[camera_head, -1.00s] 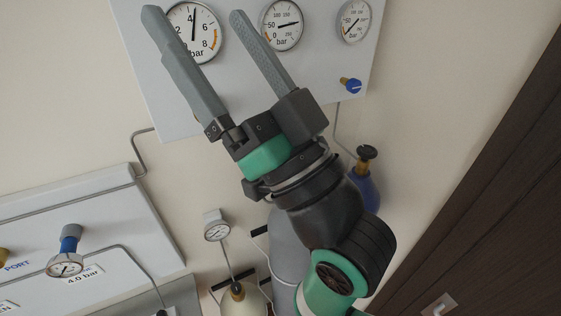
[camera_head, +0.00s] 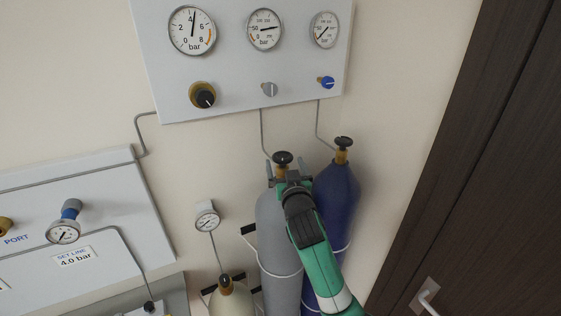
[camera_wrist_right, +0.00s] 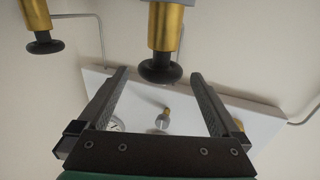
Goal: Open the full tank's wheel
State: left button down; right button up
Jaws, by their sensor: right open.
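The grey tank (camera_head: 277,245) has a brass neck and a black wheel (camera_head: 283,158) on top. A pipe from it runs up to the panel below the middle gauge (camera_head: 265,29), whose needle points right, to a high reading. My right gripper (camera_head: 284,167) is open at this wheel, one finger on each side. In the right wrist view the wheel (camera_wrist_right: 160,69) shows between the spread fingertips, with visible gaps. The blue tank (camera_head: 337,190) stands to the right with its own black wheel (camera_head: 343,143); its gauge (camera_head: 324,30) needle points lower left. My left gripper is out of view.
The wall panel (camera_head: 225,95) above carries a black knob (camera_head: 203,95), a grey knob (camera_head: 269,89) and a blue knob (camera_head: 327,82). A cream tank (camera_head: 229,297) with a small gauge (camera_head: 207,219) stands left of the grey tank. A dark door (camera_head: 475,170) is at right.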

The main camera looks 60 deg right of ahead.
aim_at(282, 151)
jog(key=b+x, duration=0.1)
jog(key=x, duration=0.1)
jog(key=f+b+x, duration=0.1)
jog(key=x, duration=0.1)
jog(key=shift+b, duration=0.35)
jog(key=shift+w+d+r+p, duration=0.3)
jog(key=shift+w+d, duration=0.1)
jog(key=shift+d, duration=0.1)
jog(key=shift+w+d+r+p, duration=0.15)
jog(key=shift+w+d+r, duration=0.15)
jog(key=shift+d, duration=0.2)
jog(key=shift+w+d+f, duration=0.1)
jog(key=shift+w+d, duration=0.25)
jog(key=shift+w, duration=0.05)
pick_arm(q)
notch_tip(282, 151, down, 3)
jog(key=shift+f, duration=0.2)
pick_arm(e)
jog(key=shift+c, duration=0.3)
jog(key=c, duration=1.2)
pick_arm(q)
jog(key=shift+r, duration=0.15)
